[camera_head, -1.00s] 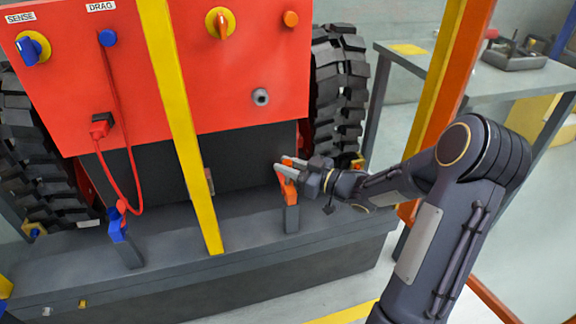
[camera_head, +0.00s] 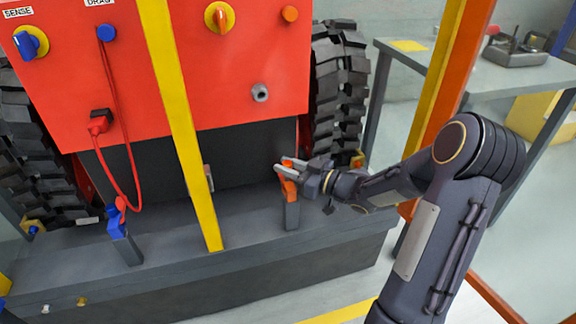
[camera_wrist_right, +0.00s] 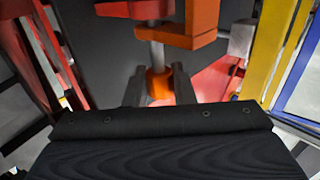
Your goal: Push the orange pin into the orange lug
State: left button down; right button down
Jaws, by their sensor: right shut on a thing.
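The orange lug (camera_head: 290,188) stands on a short grey post on the dark ledge in front of the red machine. It also shows at the top of the right wrist view (camera_wrist_right: 195,18) as an orange bracket. The orange pin has an orange head (camera_wrist_right: 159,84) and a grey shank (camera_wrist_right: 157,55) that runs up to the lug. My right gripper (camera_wrist_right: 158,88) is shut on the orange head. In the head view my right gripper (camera_head: 313,171) is at the right side of the lug. I cannot tell how deep the shank sits. My left gripper is not in view.
A yellow upright bar (camera_head: 178,120) stands left of the lug. A blue lug (camera_head: 117,224) with a red cord is further left. A black tyre (camera_head: 338,90) is behind my gripper. A grey table (camera_head: 480,85) stands at the right, past an orange and yellow post.

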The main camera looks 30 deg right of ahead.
dwell(0.7)
jog(key=shift+f+b, duration=0.7)
jog(key=shift+f, duration=0.6)
dwell(0.9)
jog(key=shift+f, duration=0.35)
dwell(0.3)
jog(key=c, duration=1.1)
grip_release()
jog(key=shift+c, duration=0.2)
jog(key=p+v, duration=0.2)
jog(key=v, duration=0.5)
jog(key=shift+s+d, duration=0.2)
jog(key=shift+s, duration=0.15)
